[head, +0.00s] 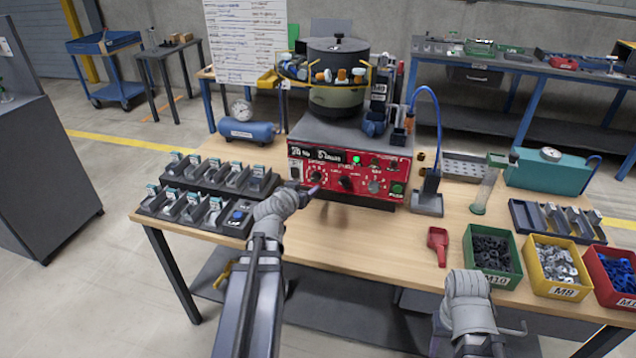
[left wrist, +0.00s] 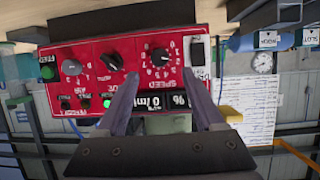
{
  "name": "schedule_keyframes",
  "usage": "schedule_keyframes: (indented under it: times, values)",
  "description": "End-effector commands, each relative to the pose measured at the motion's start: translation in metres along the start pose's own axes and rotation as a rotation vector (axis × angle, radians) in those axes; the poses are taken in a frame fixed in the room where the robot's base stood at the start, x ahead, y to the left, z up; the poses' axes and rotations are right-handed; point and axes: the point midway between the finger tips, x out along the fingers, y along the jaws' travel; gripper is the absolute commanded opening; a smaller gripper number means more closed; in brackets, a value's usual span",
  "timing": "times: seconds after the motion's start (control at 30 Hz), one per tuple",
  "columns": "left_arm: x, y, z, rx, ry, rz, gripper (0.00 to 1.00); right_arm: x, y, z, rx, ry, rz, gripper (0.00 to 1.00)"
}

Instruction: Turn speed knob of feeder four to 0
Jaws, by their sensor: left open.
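The red control panel (head: 345,175) is on the front of the bowl feeder's grey base. Its black speed knob (left wrist: 160,57) has a white dial scale around it and shows upside down in the left wrist view. The knob also shows at the panel's left in the head view (head: 316,177). I cannot read its setting surely. My left gripper (left wrist: 162,76) is open and empty, its fingertips apart on either side below the knob in the wrist picture. I cannot tell whether they touch the panel. My right arm (head: 468,300) is at the table's front; its fingers are unclear.
A parts tray (head: 190,205) stands left; green (head: 490,283) and yellow bins stand right. The wooden table (head: 350,240) is clear before the feeder.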

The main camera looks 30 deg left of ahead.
Motion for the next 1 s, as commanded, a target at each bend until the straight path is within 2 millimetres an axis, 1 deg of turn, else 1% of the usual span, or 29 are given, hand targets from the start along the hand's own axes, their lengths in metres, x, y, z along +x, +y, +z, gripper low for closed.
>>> schedule_keyframes:
  times: [0.17, 0.5, 0.6, 0.7, 0.9, 1.0]
  values:
    - [0.015, 0.000, 0.001, 0.002, -0.001, 0.002, 0.70, 0.007, -0.001, 0.000, 0.000, 0.000, 0.000, 0.50]
    - [0.066, 0.001, 0.002, 0.001, -0.002, 0.003, 0.70, 0.026, -0.003, -0.002, 0.000, 0.000, 0.000, 0.50]
    - [0.075, 0.001, 0.002, 0.002, -0.002, 0.003, 0.70, 0.029, -0.003, -0.002, 0.000, 0.000, 0.000, 0.50]
    - [0.078, 0.001, 0.001, 0.002, -0.002, 0.003, 0.70, 0.030, -0.003, -0.002, 0.000, 0.000, 0.000, 0.50]
    - [0.077, 0.002, 0.001, 0.001, -0.002, 0.002, 0.70, 0.029, -0.003, -0.002, 0.000, 0.000, 0.000, 0.50]
    - [0.077, 0.002, 0.001, 0.001, -0.002, 0.002, 0.58, 0.029, -0.003, -0.002, 0.000, 0.000, 0.000, 0.50]
